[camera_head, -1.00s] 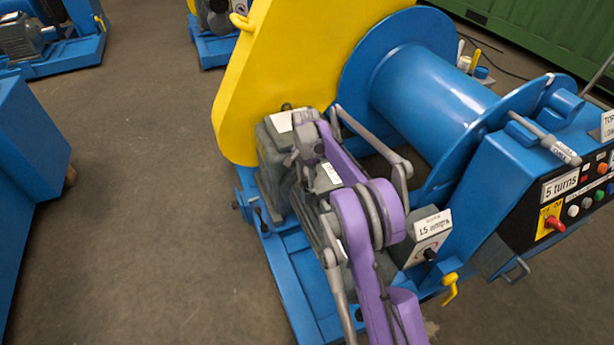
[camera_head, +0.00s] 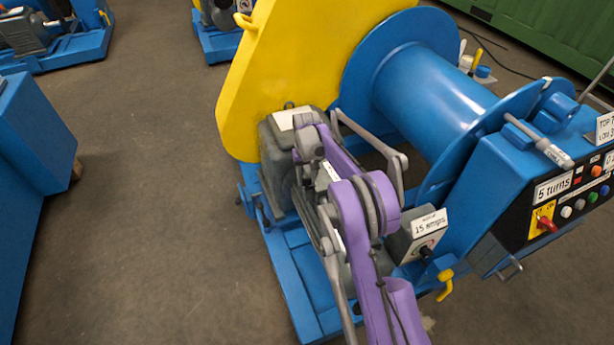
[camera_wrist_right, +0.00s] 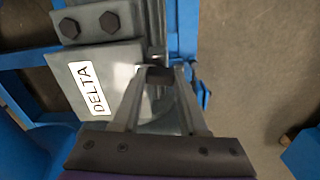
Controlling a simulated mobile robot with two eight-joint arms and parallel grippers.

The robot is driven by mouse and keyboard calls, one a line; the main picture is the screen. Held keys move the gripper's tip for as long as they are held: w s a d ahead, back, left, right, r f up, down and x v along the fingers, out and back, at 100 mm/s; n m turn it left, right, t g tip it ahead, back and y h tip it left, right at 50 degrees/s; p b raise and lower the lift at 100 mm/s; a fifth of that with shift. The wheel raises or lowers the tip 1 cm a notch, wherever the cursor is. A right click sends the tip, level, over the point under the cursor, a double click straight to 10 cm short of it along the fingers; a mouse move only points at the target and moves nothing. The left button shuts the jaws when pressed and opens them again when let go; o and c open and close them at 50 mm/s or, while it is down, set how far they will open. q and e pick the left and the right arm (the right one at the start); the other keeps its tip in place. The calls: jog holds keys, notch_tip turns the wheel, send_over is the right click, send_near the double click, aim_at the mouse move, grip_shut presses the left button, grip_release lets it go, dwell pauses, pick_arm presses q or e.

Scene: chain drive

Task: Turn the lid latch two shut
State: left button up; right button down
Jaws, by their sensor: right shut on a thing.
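My right gripper (camera_wrist_right: 159,76) shows in the right wrist view with its two fingers closed on a small dark block (camera_wrist_right: 158,75). I take this block to be the lid latch, but no number on it shows. It sits at the edge of a grey lid (camera_wrist_right: 70,75) with a white "DELTA" label. In the head view my purple right arm reaches over the grey motor housing (camera_head: 273,146) beside the yellow guard (camera_head: 285,60). The arm hides the right fingertips and the latch there. My left gripper is in neither view.
A blue drum (camera_head: 430,85) and a control panel (camera_head: 570,205) stand right of my arm. A small grey box (camera_head: 420,240) with a dark knob is close to it. A yellow hook (camera_head: 446,285) sticks out at the front.

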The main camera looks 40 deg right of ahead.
aim_at(306, 180)
jog(key=shift+n, duration=1)
jog(key=shift+c, duration=2.2)
grip_release()
jog(key=shift+r, duration=0.1)
notch_tip(306, 180, up, 11)
jog(key=p, duration=0.2)
jog(key=shift+f, duration=0.2)
